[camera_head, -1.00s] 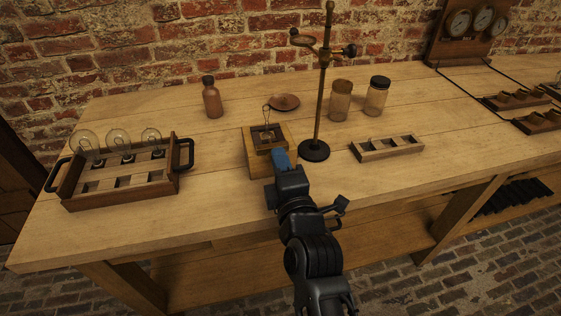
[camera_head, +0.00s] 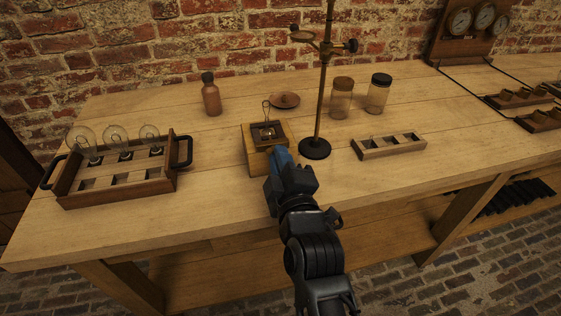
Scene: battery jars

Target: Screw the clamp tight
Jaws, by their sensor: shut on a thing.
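A wooden block (camera_head: 254,158) with a dark square top frame stands near the table's front middle. My gripper (camera_head: 281,156) has blue fingertips at the block's front right side. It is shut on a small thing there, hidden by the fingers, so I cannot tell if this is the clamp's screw. Just behind to the right, a dark metal stand (camera_head: 321,100) carries a cross-arm clamp (camera_head: 326,48) with a round knob (camera_head: 351,46) at its right end, well away from my gripper.
A wooden tray (camera_head: 122,190) with several glass bulbs is at left. A brown bottle (camera_head: 211,95), a round dish (camera_head: 285,100) and two jars (camera_head: 342,98) (camera_head: 377,94) stand behind. A compartmented wooden holder (camera_head: 388,147) is at right.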

